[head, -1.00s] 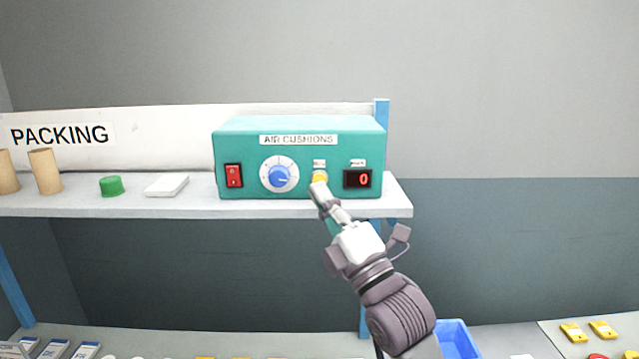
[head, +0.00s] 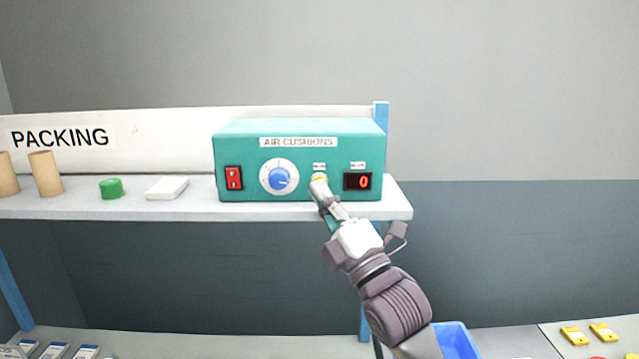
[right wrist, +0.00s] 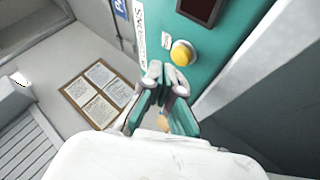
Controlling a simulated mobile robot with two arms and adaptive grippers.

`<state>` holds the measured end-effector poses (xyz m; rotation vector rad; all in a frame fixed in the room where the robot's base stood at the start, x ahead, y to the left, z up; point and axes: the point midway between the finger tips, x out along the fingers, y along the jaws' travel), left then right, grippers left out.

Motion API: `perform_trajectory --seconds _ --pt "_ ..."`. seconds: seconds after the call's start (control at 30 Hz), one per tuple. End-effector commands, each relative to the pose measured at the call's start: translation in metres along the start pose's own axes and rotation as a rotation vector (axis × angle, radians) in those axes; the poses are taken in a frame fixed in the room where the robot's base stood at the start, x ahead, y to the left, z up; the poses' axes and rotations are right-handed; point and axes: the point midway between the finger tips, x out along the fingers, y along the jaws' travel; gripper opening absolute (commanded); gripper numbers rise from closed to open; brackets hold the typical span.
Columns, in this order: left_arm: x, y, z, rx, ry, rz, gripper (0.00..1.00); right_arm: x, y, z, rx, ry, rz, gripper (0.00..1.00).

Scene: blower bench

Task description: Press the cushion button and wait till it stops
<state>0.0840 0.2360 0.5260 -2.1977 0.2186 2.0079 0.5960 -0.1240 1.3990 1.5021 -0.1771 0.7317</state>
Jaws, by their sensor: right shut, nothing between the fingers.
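The teal AIR CUSHIONS box (head: 300,155) stands on the shelf. On its front are a red rocker switch (head: 233,178), a blue dial (head: 279,178) and a dark display (head: 358,181) reading 0. The yellow button sits between dial and display, mostly covered by my fingertips in the head view; it shows clear and round in the right wrist view (right wrist: 182,53). My right gripper (head: 318,184) is shut and empty, its fingertips right at the button. Whether they touch it I cannot tell. My left gripper is not in view.
Below, a blue bin (head: 455,341) and yellow items (head: 573,336) are on the lower bench. The space right of the box is clear.

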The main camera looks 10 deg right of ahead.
Motion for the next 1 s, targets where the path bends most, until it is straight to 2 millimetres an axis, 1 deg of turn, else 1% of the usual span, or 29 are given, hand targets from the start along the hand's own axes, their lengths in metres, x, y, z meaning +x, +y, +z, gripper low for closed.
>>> perform_trajectory --seconds 0.67,1.0 --pt "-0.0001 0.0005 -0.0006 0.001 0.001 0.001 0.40 0.0003 -0.0002 0.0001 0.000 0.000 0.000 0.00" --pt "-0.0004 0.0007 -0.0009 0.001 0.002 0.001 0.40 0.0061 -0.0042 0.0041 0.001 0.001 0.000 0.00"
